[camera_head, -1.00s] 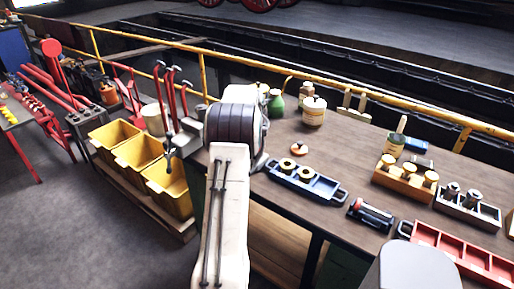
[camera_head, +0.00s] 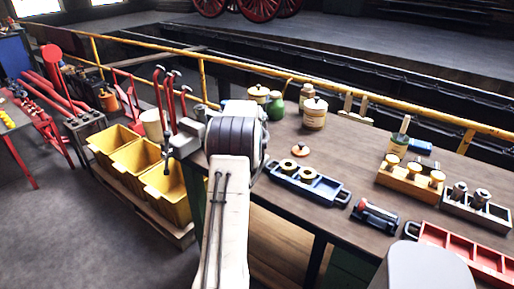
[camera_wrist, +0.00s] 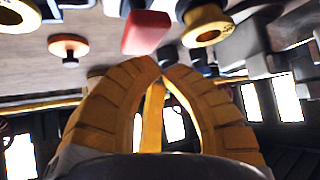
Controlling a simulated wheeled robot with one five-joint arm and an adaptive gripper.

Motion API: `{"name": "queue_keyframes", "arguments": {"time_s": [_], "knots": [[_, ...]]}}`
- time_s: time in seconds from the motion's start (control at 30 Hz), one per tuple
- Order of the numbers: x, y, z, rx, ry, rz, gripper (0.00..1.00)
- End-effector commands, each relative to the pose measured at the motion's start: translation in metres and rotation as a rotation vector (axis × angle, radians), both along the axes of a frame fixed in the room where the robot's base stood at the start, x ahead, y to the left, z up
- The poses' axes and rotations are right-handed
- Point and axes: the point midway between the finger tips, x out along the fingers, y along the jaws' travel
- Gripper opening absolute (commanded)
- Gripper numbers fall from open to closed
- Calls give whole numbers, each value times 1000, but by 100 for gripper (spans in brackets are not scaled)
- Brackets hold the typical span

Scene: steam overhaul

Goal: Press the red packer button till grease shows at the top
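My gripper (camera_wrist: 160,66) shows in the wrist view with its two yellow fingers drawn together, tips meeting or almost meeting, nothing visible between them. A red block (camera_wrist: 145,32), possibly the packer button, appears just above the fingertips in that view; I cannot tell whether they touch. No grease can be made out. In the head view my arm hides the gripper and whatever is behind it. A black tool with a red end (camera_head: 375,217) lies on the bench. An orange-red knob (camera_head: 300,150) sits on the bench and also shows in the wrist view (camera_wrist: 68,45).
The brown workbench (camera_head: 335,160) carries a blue tray (camera_head: 333,195) with brass rings, a wooden tray (camera_head: 405,187), a red divided tray (camera_head: 470,257) and several jars. Yellow bins (camera_head: 135,160) stand left of my arm. A yellow railing (camera_head: 300,90) runs behind the bench.

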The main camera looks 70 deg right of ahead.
Motion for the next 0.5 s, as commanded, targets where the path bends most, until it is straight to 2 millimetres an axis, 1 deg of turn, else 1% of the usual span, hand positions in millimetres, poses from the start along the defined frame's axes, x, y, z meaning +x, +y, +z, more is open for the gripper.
{"name": "queue_keyframes", "arguments": {"time_s": [0.03, 0.1, 0.5], "knots": [[0, 0, 0, 0, 0, 0, 4], [0, 0, 0, 0, 0, 0, 0], [0, 0, 0, 1, 0, 0, 0]]}}
